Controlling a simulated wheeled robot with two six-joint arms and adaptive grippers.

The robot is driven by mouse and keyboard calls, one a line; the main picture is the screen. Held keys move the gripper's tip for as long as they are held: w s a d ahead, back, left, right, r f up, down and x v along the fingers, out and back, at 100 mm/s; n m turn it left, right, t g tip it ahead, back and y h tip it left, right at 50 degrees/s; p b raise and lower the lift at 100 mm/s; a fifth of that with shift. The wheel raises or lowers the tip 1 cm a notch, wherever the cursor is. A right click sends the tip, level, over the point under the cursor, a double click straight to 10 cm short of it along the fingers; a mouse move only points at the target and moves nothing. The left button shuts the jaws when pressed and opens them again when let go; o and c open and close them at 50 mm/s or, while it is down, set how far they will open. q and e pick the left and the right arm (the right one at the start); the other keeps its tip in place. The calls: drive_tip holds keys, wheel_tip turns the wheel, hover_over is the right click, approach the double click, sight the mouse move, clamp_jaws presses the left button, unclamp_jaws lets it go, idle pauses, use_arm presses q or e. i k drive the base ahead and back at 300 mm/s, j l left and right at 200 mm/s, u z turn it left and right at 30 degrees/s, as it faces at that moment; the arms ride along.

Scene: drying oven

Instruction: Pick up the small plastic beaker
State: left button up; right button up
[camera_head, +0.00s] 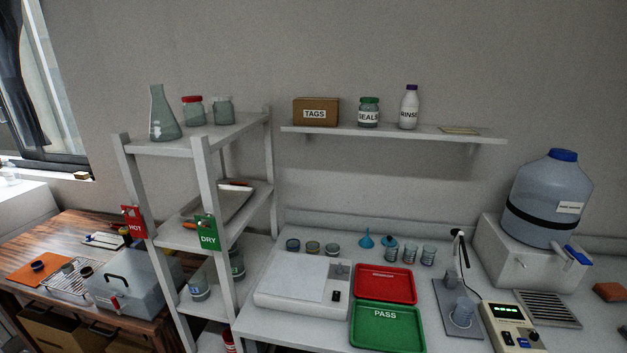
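Several small clear cups stand in a row on the white bench behind the red tray; one clear beaker (428,256) is at the right end of the row, with another clear beaker (409,253) beside it. A further clear vessel (463,312) stands on a grey plate by the meter, under a probe arm. I cannot tell which of these is the small plastic beaker. Neither of my grippers is in view.
A red tray (386,284) and a green PASS tray (387,328) lie beside a white flat device (303,284). A blue funnel (366,241) stands behind. A meter (511,327) and a large water bottle (547,200) are at right; a white shelf rack (203,168) is at left.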

sight(464, 311)
drive_tip(key=z, duration=1.25)
